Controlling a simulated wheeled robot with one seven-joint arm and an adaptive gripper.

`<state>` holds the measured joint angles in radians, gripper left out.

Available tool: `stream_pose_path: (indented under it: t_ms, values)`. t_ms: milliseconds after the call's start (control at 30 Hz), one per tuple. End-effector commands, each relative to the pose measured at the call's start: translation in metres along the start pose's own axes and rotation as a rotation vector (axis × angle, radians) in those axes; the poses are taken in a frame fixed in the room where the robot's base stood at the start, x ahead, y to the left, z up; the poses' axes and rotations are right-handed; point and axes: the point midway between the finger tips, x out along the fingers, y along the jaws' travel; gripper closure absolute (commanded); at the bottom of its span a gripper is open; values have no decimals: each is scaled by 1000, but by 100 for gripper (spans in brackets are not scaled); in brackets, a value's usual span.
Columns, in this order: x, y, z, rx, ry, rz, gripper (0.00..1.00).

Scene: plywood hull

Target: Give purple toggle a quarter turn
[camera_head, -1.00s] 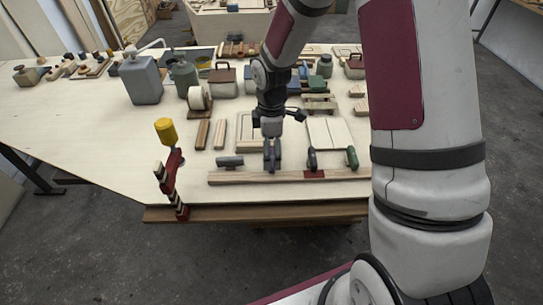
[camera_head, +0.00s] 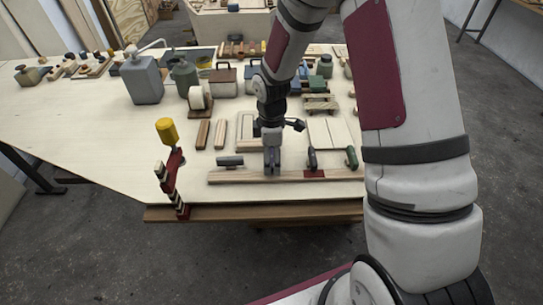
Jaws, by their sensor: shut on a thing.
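A long wooden strip (camera_head: 232,178) lies along the near part of the worktop and carries a row of toggles. My gripper (camera_head: 271,170) points straight down at the strip, between a grey toggle (camera_head: 230,161) on the left and a dark toggle (camera_head: 312,159) on the right. It is shut on the toggle at that place, taken as the purple one. The fingers cover almost all of it, so its colour and angle cannot be told. A green toggle (camera_head: 351,157) stands at the right end.
Wooden blocks (camera_head: 211,134), a tape roll (camera_head: 197,98) and grey canisters (camera_head: 143,80) stand behind. The worktop's left side is mostly clear.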

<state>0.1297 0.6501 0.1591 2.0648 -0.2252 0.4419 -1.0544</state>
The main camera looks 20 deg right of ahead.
Motion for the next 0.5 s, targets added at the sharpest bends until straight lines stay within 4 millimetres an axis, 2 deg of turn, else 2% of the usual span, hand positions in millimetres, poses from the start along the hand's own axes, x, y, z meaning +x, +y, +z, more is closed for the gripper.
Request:
stream_pose_path:
  t_ms: [267, 500]
  values:
    - [0, 0, 0, 61, 0, -1, 61]
    - [0, 0, 0, 225, -1, 0, 61]
